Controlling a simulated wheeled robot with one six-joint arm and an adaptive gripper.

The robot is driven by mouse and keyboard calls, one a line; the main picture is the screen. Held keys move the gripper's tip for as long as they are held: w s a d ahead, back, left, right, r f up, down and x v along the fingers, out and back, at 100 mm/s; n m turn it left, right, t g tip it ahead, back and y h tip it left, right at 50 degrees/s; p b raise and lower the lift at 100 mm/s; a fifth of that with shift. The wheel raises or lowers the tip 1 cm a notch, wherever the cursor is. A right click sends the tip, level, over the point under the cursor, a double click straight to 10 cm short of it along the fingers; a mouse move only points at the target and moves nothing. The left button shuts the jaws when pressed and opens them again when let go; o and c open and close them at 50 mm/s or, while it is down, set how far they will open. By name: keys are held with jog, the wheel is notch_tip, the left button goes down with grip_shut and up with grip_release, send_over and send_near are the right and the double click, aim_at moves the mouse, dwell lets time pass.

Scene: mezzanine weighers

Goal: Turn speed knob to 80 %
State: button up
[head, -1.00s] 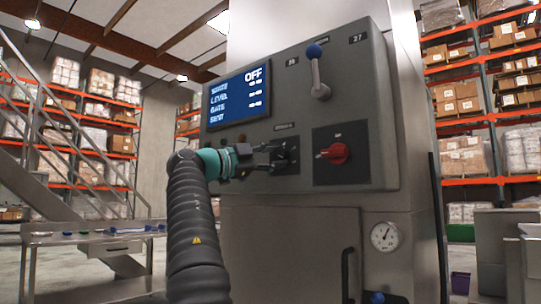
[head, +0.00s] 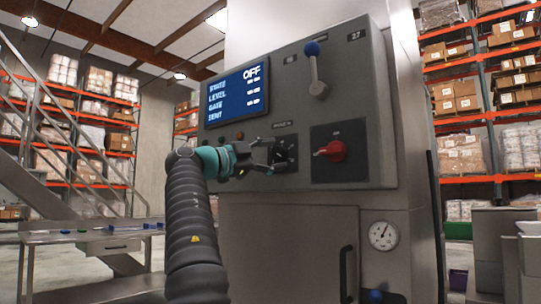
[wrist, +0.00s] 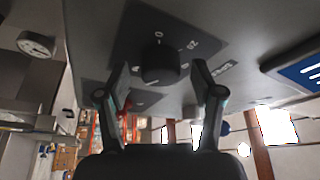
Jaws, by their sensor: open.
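The black speed knob (wrist: 160,64) sits on a dark square plate on the grey panel. In the wrist view it lies between and just beyond the fingertips of my open gripper (wrist: 160,78). Marks including 0 show on the plate around it; the knob's exact setting cannot be read. In the head view my gripper (head: 274,156) reaches the panel from the left, and its fingers partly hide the knob (head: 290,153). I cannot tell whether either finger touches it. The screen (head: 237,91) reads OFF at the top, with dashes below.
A red rotary switch (head: 332,151) is close right of the knob. A blue-balled lever (head: 316,72) is above. Small buttons (head: 239,136) are left, behind my gripper. A gauge (head: 383,235) is below right. A metal table (head: 65,236) stands at left.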

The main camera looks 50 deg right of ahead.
jog(key=shift+a, duration=0.1)
jog(key=v, duration=1.1)
jog(key=shift+w+a, duration=0.15)
jog(key=shift+a, duration=0.25)
